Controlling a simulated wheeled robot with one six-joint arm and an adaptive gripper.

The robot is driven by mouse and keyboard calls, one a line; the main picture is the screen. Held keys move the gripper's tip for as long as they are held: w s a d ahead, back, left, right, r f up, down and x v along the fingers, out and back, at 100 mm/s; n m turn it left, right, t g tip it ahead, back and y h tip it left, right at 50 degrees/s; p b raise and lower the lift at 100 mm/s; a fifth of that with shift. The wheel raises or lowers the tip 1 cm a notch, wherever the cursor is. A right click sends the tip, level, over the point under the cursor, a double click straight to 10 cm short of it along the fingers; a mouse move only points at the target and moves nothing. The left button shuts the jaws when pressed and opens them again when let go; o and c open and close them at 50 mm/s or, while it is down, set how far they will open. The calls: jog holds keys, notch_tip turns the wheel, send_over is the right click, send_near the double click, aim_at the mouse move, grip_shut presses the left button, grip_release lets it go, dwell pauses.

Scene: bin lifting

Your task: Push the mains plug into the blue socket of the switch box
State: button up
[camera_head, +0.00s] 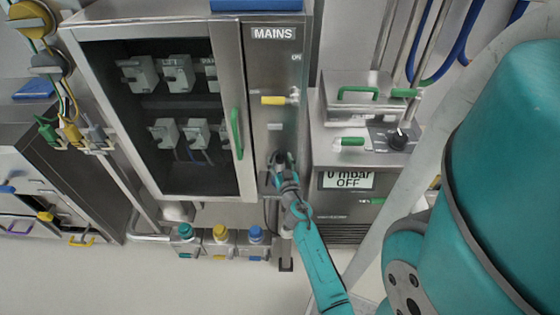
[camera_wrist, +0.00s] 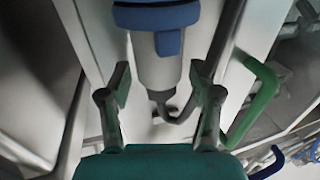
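In the wrist view a pale grey mains plug (camera_wrist: 160,70) with a dark cable at its lower end stands between the fingers of my gripper (camera_wrist: 163,80). A blue collar with a blue tab (camera_wrist: 157,14) is at its top; I cannot tell whether this is plug or socket. Gaps show between both finger pads and the plug, so the gripper is open around it. In the head view my gripper (camera_head: 281,160) is at the lower part of the MAINS switch box front (camera_head: 272,75) and hides what is there.
A green handle (camera_wrist: 256,100) is close right of the fingers. The cabinet door (camera_head: 227,100) has a green handle. Green, yellow and blue-topped fittings (camera_head: 221,236) sit below it.

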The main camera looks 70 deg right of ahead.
dwell(0.3)
jog(key=v, duration=1.2)
dwell(0.6)
jog(key=s+a+n+t+y, duration=0.2)
jog(key=a+n+y, duration=0.15)
jog(key=a, duration=0.85)
jog(key=s+a+n+t+y, duration=0.1)
jog(key=s+a+n+y, duration=0.3)
jog(key=a, duration=0.8)
jog(key=s+a+r+n+y, duration=0.3)
jog(key=s+a+r+y, duration=0.3)
jog(key=s+a+r, duration=0.4)
jog(key=shift+s+r+t+y, duration=0.2)
jog(key=shift+r+t+y, duration=0.1)
jog(key=shift+t+y, duration=0.1)
